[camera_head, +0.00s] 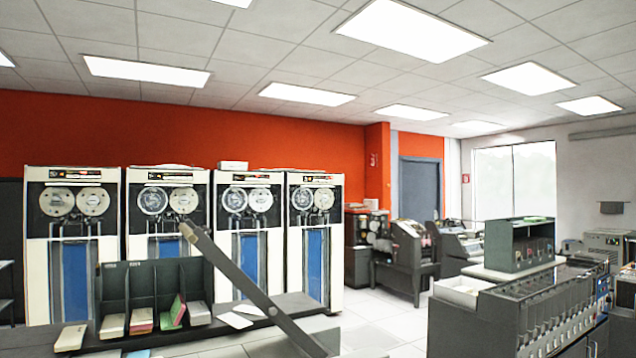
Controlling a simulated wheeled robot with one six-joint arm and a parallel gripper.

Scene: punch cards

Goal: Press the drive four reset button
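Several tall white tape drives stand in a row against the orange wall, left of centre. From left to right I see the first drive (33,250), the second drive (131,235), the third drive (224,240) and the rightmost drive (335,245). Each has two reels at the top, a dark strip with small red marks or lights above them, and a blue panel below. Their numbers and any reset button are too small to make out. My gripper is not in view.
A dark counter in front of the drives holds a black rack (115,285) with card stacks. A dark bar (245,285) slants across the foreground; I cannot tell what it belongs to. A grey card machine (455,320) fills the lower right. White floor (385,325) lies open between.

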